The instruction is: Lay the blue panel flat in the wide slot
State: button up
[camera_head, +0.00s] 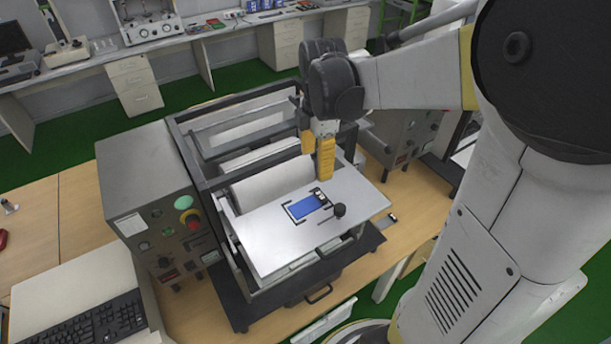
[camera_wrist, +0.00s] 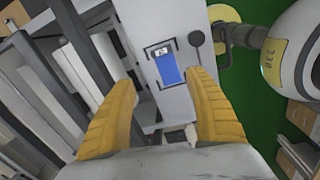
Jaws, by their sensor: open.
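The blue panel (camera_head: 304,207) lies flat on a white plate (camera_head: 262,236), within black corner marks (camera_head: 288,213). It also shows in the wrist view (camera_wrist: 168,72), with a small white and black piece (camera_wrist: 161,51) at its upper end. I cannot tell whether the marks are the wide slot or whether the panel is seated in a recess. My gripper (camera_head: 317,160) has yellow fingers and is above the plate's back part, apart from the panel. In the wrist view my gripper (camera_wrist: 164,80) is open and empty, with the panel seen between the fingers.
A black round knob (camera_head: 339,210) stands on the plate just right of the panel. A dark metal frame (camera_head: 190,165) with rollers rises behind and left of the plate. A grey control box (camera_head: 150,200) with a red button stands at left. The plate's front is clear.

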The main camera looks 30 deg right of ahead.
jog(key=s+a+r+m+t, duration=0.2)
jog(key=s+a+m, duration=0.3)
jog(key=m, duration=0.3)
jog(key=s+a+r+m+t, duration=0.2)
jog(key=s+a+m+t, duration=0.2)
jog(key=a+m, duration=0.3)
jog(key=shift+s+r+m+t, duration=0.3)
jog(key=shift+s+r+m, duration=0.1)
jog(key=shift+s+m, duration=0.35)
